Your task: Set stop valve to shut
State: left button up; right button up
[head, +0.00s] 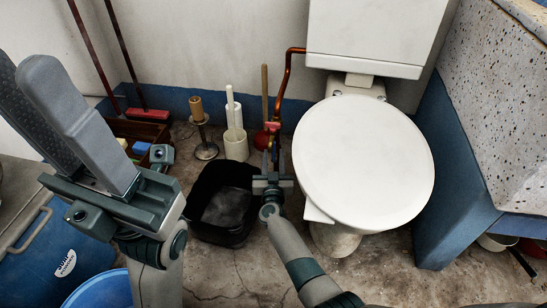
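A copper pipe (285,85) runs down the wall to the left of the toilet cistern. A small red part (271,126), which looks like the stop valve's handle, shows low on the pipe. Its exact setting is too small to tell. My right gripper (273,148) points at it from below, with the fingertips just under or beside the red part. I cannot tell whether they touch it or how far apart the fingers are. My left gripper (26,68) is raised close to the camera at left, away from the valve. Nothing shows held in it; its finger gap is unclear.
The toilet (365,160) stands right of my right gripper. A black bin (222,203) is just left of it. A toilet brush holder (236,145), a plunger (263,138) and a paper roll stand (206,150) line the wall. A blue cooler (50,260) is at lower left.

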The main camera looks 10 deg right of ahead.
aim_at(274, 151)
jog(key=shift+w+d+b, duration=0.25)
jog(key=shift+w+b, duration=0.3)
jog(key=shift+w, duration=0.65)
grip_shut()
